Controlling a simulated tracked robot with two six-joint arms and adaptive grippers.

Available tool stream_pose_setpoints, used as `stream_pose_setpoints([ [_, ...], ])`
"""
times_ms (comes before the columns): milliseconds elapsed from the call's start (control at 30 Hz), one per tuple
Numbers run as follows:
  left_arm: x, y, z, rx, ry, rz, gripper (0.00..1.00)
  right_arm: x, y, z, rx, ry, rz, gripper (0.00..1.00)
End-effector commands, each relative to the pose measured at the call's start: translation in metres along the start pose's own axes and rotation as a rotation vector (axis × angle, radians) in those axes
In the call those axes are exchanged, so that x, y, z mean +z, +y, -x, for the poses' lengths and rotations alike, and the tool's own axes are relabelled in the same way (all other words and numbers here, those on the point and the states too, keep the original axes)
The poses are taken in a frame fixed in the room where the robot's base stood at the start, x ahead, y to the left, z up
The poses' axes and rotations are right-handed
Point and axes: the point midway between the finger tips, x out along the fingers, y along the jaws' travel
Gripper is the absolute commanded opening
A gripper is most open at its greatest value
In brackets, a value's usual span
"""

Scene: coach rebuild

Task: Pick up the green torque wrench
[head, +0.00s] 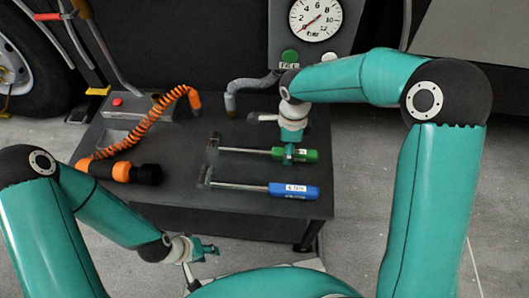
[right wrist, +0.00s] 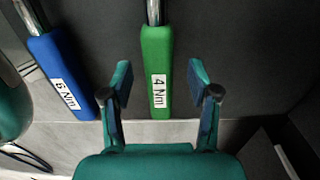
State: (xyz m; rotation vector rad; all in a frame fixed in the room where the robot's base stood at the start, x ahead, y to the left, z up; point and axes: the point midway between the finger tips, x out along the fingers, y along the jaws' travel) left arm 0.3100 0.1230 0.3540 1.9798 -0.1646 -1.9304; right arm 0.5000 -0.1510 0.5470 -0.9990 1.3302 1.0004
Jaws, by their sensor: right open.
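The green torque wrench (head: 309,155), labelled 4 Nm, lies on the dark bench, its metal shaft pointing left in the head view. In the right wrist view its green handle (right wrist: 157,95) runs between the two fingers. My right gripper (head: 288,157) is over this handle and hides part of it. In the right wrist view the right gripper (right wrist: 160,80) is open, with a gap on each side of the handle. My left gripper (head: 207,248) is in front of the bench, away from the wrench; its finger gap is unclear.
A blue torque wrench (head: 293,191), labelled 6 Nm, lies nearer the bench front; it also shows in the right wrist view (right wrist: 60,75). A black and orange tool (head: 124,172) with a coiled orange hose (head: 152,124) lies left on the bench (head: 250,216). A gauge (head: 315,18) stands behind.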

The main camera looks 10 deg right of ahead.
Motion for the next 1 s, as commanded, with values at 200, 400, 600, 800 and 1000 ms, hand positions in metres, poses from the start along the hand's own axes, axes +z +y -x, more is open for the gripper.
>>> stream_pose_setpoints([
  [200,0.0000,-0.0021,-0.0058,0.000,0.000,0.000,0.40,-0.0004,0.0004,-0.0193,0.001,0.000,-0.001,0.60],
  [400,0.0000,-0.0019,-0.0052,0.000,0.000,0.000,0.40,-0.0002,0.0002,-0.0184,0.000,-0.001,-0.001,0.55],
  [600,0.0000,-0.0019,-0.0052,0.000,0.000,0.000,0.40,-0.0002,0.0001,-0.0182,0.000,-0.001,0.000,0.22],
  [800,0.0000,-0.0019,-0.0052,0.000,0.000,0.000,0.40,0.0000,-0.0002,-0.0180,-0.001,-0.001,0.000,0.00],
  [1000,0.0000,-0.0019,-0.0050,0.000,0.000,0.000,0.40,0.0005,-0.0011,-0.0168,-0.004,-0.003,-0.001,0.00],
])
